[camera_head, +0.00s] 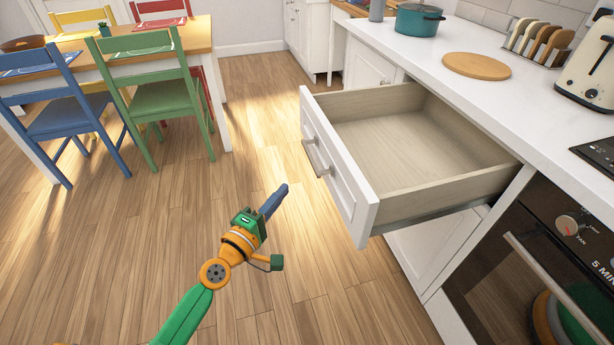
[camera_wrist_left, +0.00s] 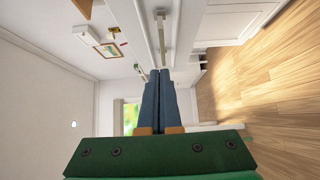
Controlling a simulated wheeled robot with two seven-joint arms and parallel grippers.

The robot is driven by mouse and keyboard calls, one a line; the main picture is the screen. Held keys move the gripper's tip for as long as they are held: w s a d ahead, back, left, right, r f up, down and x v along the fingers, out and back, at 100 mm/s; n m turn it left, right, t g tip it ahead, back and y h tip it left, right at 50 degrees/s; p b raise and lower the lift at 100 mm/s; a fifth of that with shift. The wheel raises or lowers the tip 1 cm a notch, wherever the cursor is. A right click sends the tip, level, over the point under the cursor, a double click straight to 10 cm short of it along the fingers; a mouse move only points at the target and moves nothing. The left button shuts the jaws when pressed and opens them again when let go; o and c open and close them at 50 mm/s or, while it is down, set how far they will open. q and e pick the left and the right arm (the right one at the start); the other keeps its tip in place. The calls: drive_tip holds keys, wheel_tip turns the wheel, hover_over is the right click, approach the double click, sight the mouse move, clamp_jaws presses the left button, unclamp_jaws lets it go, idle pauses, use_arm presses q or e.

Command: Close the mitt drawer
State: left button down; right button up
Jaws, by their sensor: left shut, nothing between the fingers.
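The mitt drawer (camera_head: 365,200) is pulled far out of the white cabinet in the head view. Its inside looks empty, with a pale wooden bottom. A metal bar handle (camera_head: 316,158) is on its white front panel. My left gripper (camera_head: 284,188) is shut and empty, in front of the drawer front and a little apart from it. In the left wrist view, its blue fingers (camera_wrist_left: 160,75) lie together and point toward the drawer's handle (camera_wrist_left: 159,32). My right gripper is not in view.
The white counter (camera_head: 425,75) runs above the drawer and holds a teal pot (camera_head: 418,20), a round wooden board (camera_head: 477,65) and a toaster (camera_head: 588,70). An oven (camera_head: 540,260) is to the right. Coloured chairs (camera_head: 165,98) stand at a table at left. The floor between is clear.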

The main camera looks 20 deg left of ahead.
sight(314, 170)
use_arm(q)
drive_tip(key=w+d, duration=0.1)
drive_tip(key=w, duration=0.1)
drive_tip(key=w+d, duration=0.1)
drive_tip(key=w, duration=0.1)
drive_tip(key=w+d, duration=0.2)
drive_tip(key=shift+f+p, duration=0.1)
drive_tip(key=shift+p, duration=0.2)
drive_tip(key=shift+w, duration=0.1)
